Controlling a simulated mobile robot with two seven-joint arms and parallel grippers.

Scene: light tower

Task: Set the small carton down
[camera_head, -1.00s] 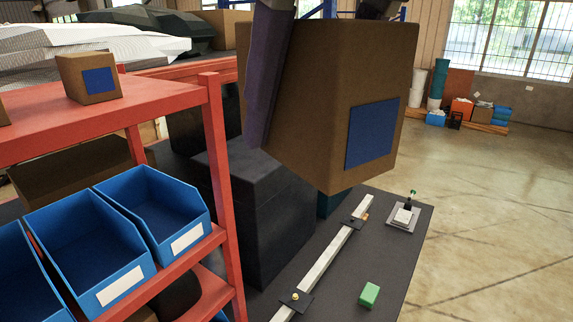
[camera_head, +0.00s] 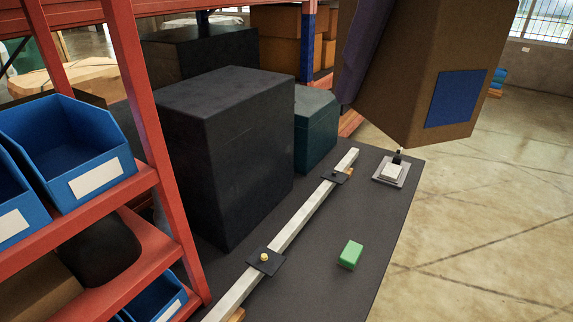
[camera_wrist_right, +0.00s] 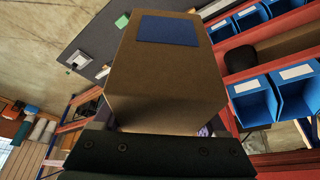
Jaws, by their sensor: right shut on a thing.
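The small carton (camera_head: 410,80) is brown with a blue square label. It is held in the air at the upper right of the head view, with its top cut off by the frame. It also fills the middle of the right wrist view (camera_wrist_right: 165,85). My right gripper (camera_head: 366,45) is shut on it; a dark purple finger lies along its left side. The dark gripper body (camera_wrist_right: 155,152) spans the bottom of the wrist view. The carton hangs near the far right end of the dark tabletop (camera_head: 310,265), apart from it as far as I can tell. My left gripper is not in view.
A large black box (camera_head: 225,150) and a teal box (camera_head: 316,130) stand on the tabletop. A pale rail (camera_head: 300,225), a green block (camera_head: 350,254) and a small grey device (camera_head: 391,172) are there too. A red rack (camera_head: 150,130) with blue bins (camera_head: 75,150) is at left.

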